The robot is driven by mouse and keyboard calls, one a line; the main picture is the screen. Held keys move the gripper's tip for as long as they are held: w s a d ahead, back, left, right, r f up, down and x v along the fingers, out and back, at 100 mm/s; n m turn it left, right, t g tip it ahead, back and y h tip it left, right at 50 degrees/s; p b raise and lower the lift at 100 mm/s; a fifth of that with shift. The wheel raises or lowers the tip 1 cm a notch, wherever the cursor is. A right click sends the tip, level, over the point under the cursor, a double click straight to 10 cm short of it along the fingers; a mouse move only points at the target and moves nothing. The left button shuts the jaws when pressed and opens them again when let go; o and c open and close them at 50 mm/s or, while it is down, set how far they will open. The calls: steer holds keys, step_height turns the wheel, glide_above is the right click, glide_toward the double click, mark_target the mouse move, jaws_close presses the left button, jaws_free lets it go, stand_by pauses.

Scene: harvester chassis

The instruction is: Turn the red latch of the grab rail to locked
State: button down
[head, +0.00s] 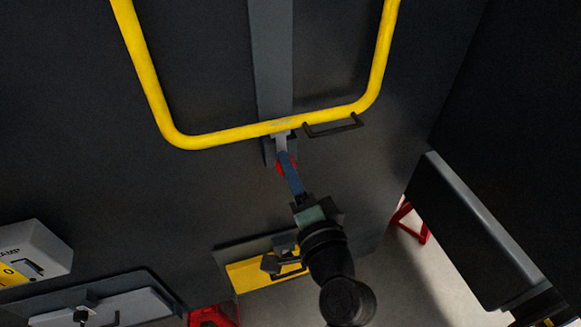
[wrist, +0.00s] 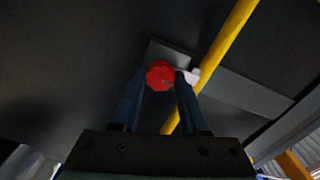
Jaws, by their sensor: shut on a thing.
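The yellow grab rail (head: 240,133) is a U-shaped bar against the dark chassis panel in the upper part of the head view. It also runs diagonally across the wrist view (wrist: 224,52). The red latch (head: 281,168) sits just below the rail's bottom bar, on a grey bracket. In the wrist view the red latch (wrist: 159,76) is a red many-sided knob between my blue fingers. My gripper (head: 287,163) reaches up to it from below and is shut on the latch. In the head view the fingers hide much of the latch. I cannot read its lock position.
A black handle (head: 334,127) is close to the right of the latch, by the rail. A yellow panel (head: 250,276) lies below, behind my arm. A grey box (head: 35,252) projects at lower left. A dark block with a grey edge (head: 480,230) stands at right. Floor shows at lower right.

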steer(key=shift+m, duration=0.3)
steer(key=shift+c, duration=2.2)
jaws_free()
steer(key=b+v, duration=0.4)
steer(key=v, duration=0.9)
